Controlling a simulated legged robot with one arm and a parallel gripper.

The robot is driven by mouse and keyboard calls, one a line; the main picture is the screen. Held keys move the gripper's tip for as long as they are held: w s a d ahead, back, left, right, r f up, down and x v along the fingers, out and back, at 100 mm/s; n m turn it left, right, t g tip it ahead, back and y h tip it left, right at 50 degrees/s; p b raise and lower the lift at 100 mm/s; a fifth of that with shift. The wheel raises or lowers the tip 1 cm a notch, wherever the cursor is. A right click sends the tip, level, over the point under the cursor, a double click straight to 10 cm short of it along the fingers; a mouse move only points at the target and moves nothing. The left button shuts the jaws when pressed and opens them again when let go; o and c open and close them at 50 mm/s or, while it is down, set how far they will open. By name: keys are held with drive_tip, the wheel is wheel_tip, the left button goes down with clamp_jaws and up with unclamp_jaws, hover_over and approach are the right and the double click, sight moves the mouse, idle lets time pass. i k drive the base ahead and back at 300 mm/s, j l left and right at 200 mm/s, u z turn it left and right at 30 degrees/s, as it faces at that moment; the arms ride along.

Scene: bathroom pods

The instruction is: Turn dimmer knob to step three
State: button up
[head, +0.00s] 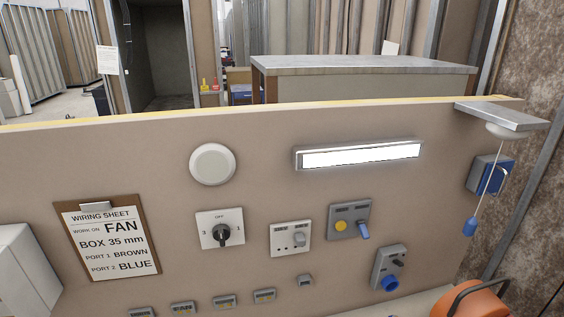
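A white square plate (208,218) on the beige panel carries a black rotary knob (222,235). The plate is marked OFF at the top, 3 at the left and 1 at the right. The knob's grip looks about upright, toward OFF. To its right, a light grey plate (278,243) has a small round knob (299,239) and small markings too small to read. No label in view says which is the dimmer. My gripper is not in view.
Right of these are a grey plate with a blue lever (363,230) and a box with a blue socket (389,282). A lit lamp (360,155), round white disc (212,164) and wiring sheet (110,240) hang on the panel. A pull cord (470,227) and orange object (474,303) are right.

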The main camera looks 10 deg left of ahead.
sight(221, 233)
drive_tip(key=k+j+u, duration=0.3)
drive_tip(key=k, duration=0.2)
drive_tip(key=k+j+u, duration=0.35)
drive_tip(key=k, duration=0.2)
